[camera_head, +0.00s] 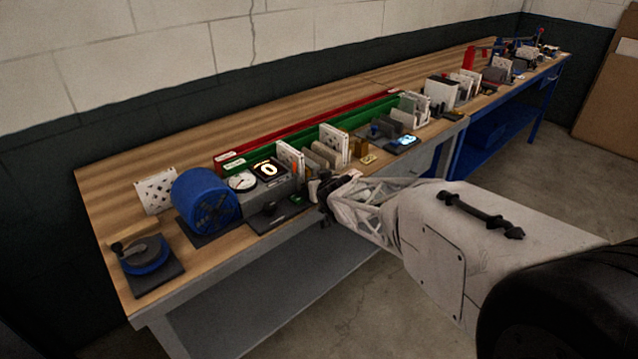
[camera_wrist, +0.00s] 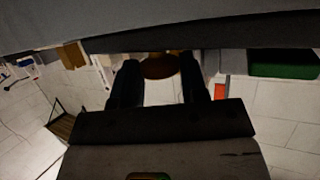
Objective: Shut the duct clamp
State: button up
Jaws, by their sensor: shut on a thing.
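In the head view my gripper (camera_head: 322,188) is at the front edge of the bench, right of a low black fixture (camera_head: 268,212). In the wrist view the two dark fingers of my gripper (camera_wrist: 160,82) stand apart, with a brown rounded piece (camera_wrist: 160,67) between their tips. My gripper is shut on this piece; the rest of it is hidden. A blue drum with a dark fan-like face (camera_head: 205,200) stands on a dark base further left. I cannot tell for certain which part is the duct clamp, or whether it is open.
The wooden bench (camera_head: 125,185) runs along the wall. A gauge and lit display unit (camera_head: 265,170), upright white filters (camera_head: 333,142) and long green (camera_head: 330,127) and red (camera_head: 300,124) rails stand behind my gripper. A blue round device (camera_head: 147,258) is at the near left corner.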

jog(key=o, duration=0.9)
jog(key=shift+s+r, duration=0.1)
jog(key=shift+v, duration=3.75)
